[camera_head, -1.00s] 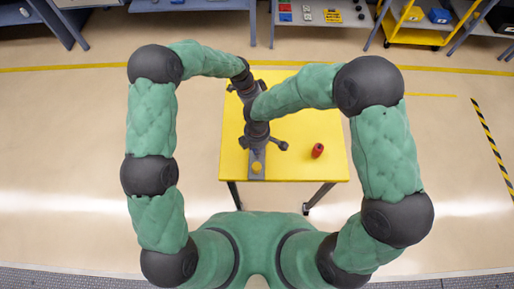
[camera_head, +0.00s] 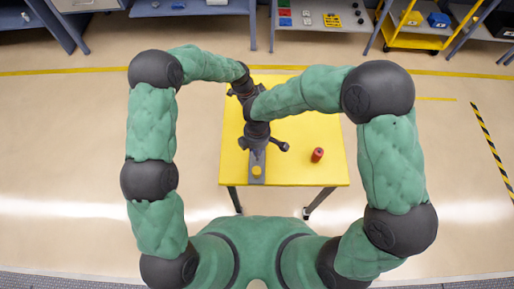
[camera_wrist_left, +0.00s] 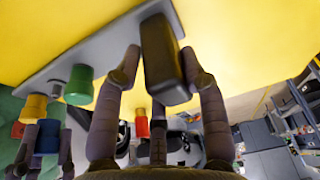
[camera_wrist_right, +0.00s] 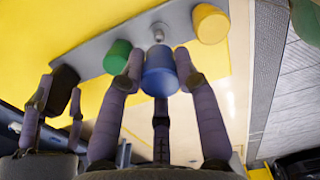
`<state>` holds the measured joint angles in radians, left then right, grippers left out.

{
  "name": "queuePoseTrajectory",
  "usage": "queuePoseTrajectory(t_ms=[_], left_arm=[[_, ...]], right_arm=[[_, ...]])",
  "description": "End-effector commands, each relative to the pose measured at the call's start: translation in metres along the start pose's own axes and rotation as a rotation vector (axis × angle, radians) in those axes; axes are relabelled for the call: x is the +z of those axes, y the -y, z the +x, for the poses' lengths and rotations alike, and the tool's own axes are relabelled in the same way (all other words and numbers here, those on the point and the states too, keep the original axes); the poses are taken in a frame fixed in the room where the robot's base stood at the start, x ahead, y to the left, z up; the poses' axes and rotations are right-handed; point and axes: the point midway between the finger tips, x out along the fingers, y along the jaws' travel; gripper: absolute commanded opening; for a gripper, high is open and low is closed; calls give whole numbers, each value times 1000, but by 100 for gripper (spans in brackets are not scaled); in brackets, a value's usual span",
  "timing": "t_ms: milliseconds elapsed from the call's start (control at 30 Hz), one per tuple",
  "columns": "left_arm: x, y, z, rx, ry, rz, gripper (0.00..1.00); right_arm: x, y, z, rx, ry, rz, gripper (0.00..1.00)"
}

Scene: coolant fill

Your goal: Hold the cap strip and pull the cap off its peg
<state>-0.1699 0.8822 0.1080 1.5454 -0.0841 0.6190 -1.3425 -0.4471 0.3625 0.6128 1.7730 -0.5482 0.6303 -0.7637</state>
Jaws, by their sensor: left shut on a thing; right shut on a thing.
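The grey cap strip (camera_wrist_left: 95,52) lies on the yellow table. My left gripper (camera_wrist_left: 160,72) is shut on the black block at its end (camera_wrist_left: 165,60). A green cap (camera_wrist_right: 118,56) and a yellow cap (camera_wrist_right: 210,23) sit on the strip; the yellow one also shows in the head view (camera_head: 256,170). Between them a bare silver peg (camera_wrist_right: 158,32) stands out. My right gripper (camera_wrist_right: 160,68) is shut on the blue cap (camera_wrist_right: 160,78), which is off the peg and apart from the strip. In the head view my arms hide most of the strip.
A red can (camera_head: 317,155) stands on the yellow table (camera_head: 310,128), right of the strip. The right part of the table is otherwise clear. Shelves and a yellow cart (camera_head: 415,37) stand at the back, away from the table.

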Motion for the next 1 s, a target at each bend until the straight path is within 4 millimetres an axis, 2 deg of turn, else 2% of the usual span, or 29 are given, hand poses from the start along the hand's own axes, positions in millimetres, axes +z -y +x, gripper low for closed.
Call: queuePoseTrajectory(t_ms=[33, 733, 1000], left_arm=[[1, -4, 4, 10, 2, -1, 0], [1, -4, 4, 10, 2, -1, 0], [1, -4, 4, 10, 2, -1, 0]], right_arm=[[0, 0, -1, 1, 0, 0, 12], [0, 0, -36, 1, 0, 1, 12], [0, 0, -39, 0, 0, 0, 12]])
